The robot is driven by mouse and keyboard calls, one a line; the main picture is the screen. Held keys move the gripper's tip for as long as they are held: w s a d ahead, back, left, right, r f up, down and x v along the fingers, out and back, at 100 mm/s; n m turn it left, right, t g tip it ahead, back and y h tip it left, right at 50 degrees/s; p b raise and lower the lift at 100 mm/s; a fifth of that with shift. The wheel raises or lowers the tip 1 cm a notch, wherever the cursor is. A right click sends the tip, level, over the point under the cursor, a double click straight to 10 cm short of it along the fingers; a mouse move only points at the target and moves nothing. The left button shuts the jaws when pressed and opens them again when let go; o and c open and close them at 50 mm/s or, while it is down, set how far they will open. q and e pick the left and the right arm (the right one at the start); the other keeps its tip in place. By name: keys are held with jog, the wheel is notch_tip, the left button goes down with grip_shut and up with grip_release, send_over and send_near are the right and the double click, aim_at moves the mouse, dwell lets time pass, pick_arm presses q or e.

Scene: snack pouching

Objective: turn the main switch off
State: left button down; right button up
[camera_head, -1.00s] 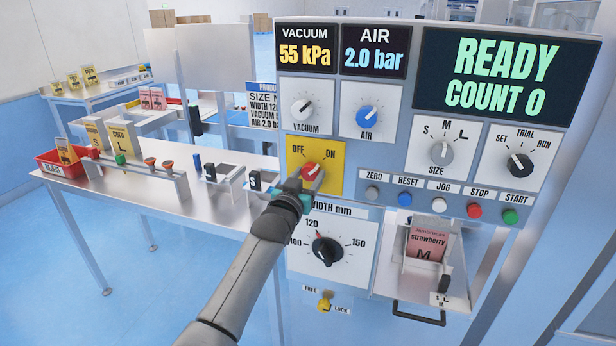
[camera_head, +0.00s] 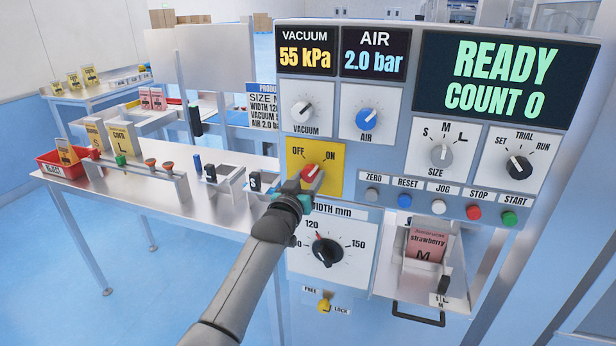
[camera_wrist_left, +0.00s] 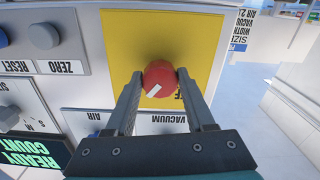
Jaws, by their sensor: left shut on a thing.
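The main switch is a red round knob (camera_head: 311,171) on a yellow plate (camera_head: 332,186) marked OFF and ON. Its white mark points up and right, toward ON. My left gripper (camera_head: 303,184) reaches it from below and left and is shut on the knob. In the left wrist view, which looks upside down, the two fingers (camera_wrist_left: 158,84) touch either side of the red knob (camera_wrist_left: 160,73), whose white mark points to the lower left. The display (camera_head: 493,75) is lit with READY and COUNT 0. My right gripper is not in view.
The vacuum dial (camera_head: 302,110) and air dial (camera_head: 367,120) sit above the switch. The width dial (camera_head: 328,252) is just below. A row of buttons, with a red stop button (camera_head: 473,212), runs to the right. A steel table (camera_head: 200,213) stands at left.

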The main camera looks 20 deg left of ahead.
pick_arm(q)
jog(key=n+p, duration=0.1)
jog(key=n, duration=0.2)
jog(key=shift+n, duration=0.3)
jog(key=n, duration=0.3)
jog(key=shift+d+n+p, duration=0.1)
jog(key=shift+n+p, duration=0.2)
jog(key=n, duration=0.4)
jog(key=shift+n, duration=2.5)
jog(key=shift+r, duration=0.1)
jog(key=shift+c, duration=1.3)
grip_release()
jog(key=shift+s, duration=0.1)
